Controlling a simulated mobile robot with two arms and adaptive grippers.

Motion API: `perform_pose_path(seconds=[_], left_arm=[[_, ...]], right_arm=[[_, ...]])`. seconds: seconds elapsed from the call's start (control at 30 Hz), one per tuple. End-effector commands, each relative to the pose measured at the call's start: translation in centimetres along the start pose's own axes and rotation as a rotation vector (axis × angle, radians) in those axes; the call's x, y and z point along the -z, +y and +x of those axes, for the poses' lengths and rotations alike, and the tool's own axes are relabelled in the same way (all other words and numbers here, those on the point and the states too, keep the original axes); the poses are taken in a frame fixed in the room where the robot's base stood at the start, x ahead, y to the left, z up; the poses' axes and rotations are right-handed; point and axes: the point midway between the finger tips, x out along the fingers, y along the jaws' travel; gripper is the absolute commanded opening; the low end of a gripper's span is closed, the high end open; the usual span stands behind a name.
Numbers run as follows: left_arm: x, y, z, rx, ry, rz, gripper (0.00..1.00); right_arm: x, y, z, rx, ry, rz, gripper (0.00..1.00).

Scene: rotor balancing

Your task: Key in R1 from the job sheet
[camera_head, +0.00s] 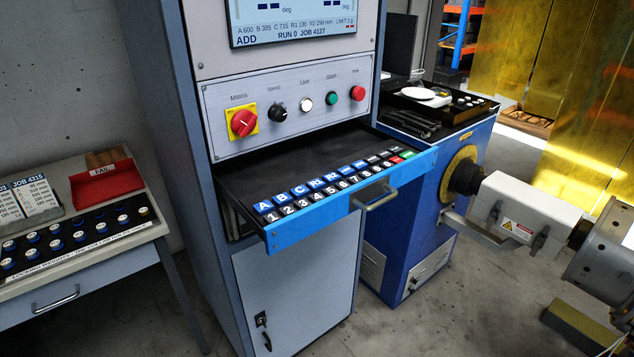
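The keypad sits in the open blue-fronted drawer (410,170) of the cabinet, with blue lettered keys, including the R1 key (316,183), behind a row of black number keys (304,202). A green and a red key are at its right end. The display (290,20) above, cut off at the top, reads RUN 0 JOB 4127, with small text that appears to include R1 130. A sheet headed JOB 4315 (36,194) stands on the left table beside another sheet cut off by the picture edge; their small print is hard to read. Neither gripper is in view.
A panel with a red-yellow switch (242,122), knob and buttons is above the drawer. The left table (80,268) holds a red FAIL tray (106,184) and several capped weights. A white drive housing (525,205) stands right of the drawer. Space above the keys is clear.

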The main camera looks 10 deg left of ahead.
Motion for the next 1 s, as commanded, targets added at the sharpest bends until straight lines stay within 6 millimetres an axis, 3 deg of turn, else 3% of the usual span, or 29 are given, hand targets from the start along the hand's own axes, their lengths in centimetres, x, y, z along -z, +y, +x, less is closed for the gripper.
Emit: perform_pose_path(seconds=[0.03, 0.17, 0.2, 1.0], left_arm=[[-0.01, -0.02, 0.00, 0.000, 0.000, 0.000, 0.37], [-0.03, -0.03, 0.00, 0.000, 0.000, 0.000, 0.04], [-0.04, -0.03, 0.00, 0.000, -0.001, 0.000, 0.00], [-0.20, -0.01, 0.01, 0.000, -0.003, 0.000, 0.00]], right_arm=[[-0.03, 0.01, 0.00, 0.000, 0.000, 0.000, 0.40], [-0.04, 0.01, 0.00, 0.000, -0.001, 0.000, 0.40], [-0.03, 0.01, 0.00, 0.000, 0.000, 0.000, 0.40], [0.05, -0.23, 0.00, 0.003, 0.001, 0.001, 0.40]])
